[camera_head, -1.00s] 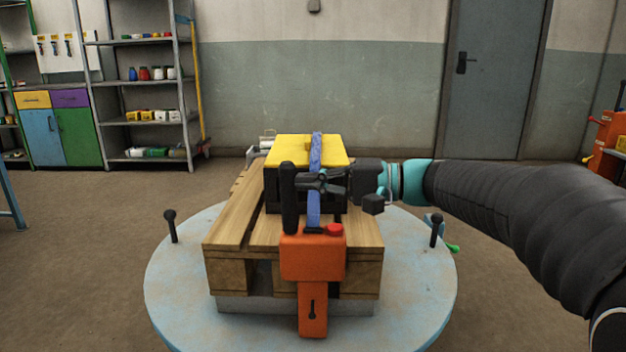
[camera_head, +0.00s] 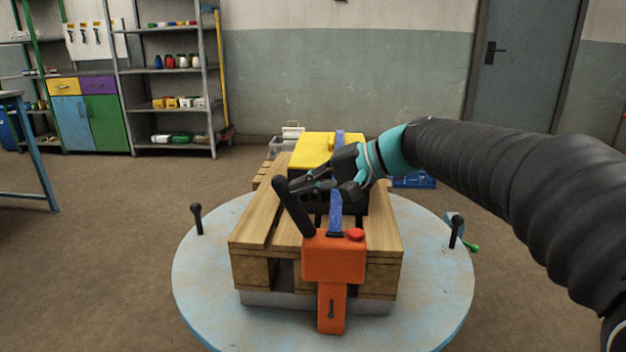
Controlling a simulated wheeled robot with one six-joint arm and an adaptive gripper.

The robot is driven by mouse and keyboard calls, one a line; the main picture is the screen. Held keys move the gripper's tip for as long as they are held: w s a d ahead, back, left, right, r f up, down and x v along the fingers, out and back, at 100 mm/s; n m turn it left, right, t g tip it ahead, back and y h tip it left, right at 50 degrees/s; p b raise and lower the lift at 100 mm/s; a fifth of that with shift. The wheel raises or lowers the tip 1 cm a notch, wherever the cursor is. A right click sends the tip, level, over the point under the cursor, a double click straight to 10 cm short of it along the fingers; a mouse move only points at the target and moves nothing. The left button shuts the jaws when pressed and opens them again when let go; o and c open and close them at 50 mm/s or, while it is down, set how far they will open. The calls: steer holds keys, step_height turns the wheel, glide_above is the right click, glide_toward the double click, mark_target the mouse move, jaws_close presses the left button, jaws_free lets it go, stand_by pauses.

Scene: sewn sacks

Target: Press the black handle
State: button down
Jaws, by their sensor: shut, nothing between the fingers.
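The black handle (camera_head: 294,208) sticks up from the orange box (camera_head: 334,257) at the front of the wooden pallet. It leans to the left, with its top end toward the upper left. My gripper (camera_head: 295,187) comes in from the right, over the pallet, with its fingers pointing left. The fingers are shut and empty. Their tips are right at the upper part of the handle, on its right side; they look in contact, but the exact touch is hard to tell.
A yellow-topped black case (camera_head: 325,150) with a blue strap (camera_head: 335,210) sits on the pallet (camera_head: 250,232). The orange box has a red button (camera_head: 355,235). The pallet stands on a round pale blue table (camera_head: 205,275) with black knobs (camera_head: 197,218).

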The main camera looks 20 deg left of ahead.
steer(key=shift+s+a, duration=0.1)
steer(key=shift+a, duration=0.25)
stand_by(0.3)
steer(key=v, duration=1.4)
steer(key=shift+r+p, duration=0.35)
steer(key=shift+r, duration=0.05)
steer(key=shift+a, duration=0.1)
steer(key=s+d+f+t+h, duration=0.3)
steer(key=s+d+f+h, duration=0.3)
steer(key=s+d+f, duration=0.4)
steer(key=s+d+f+m+t+h, duration=0.1)
steer(key=s+d+f+t+h, duration=0.2)
steer(key=s+d+f+h, duration=0.3)
steer(key=s+d+f, duration=0.4)
steer(key=d+f, duration=0.4)
steer(key=d, duration=0.1)
steer(key=shift+d+m+h, duration=0.15)
steer(key=shift+m+h, duration=0.15)
steer(key=shift+h, duration=0.1)
steer(key=shift+s, duration=0.1)
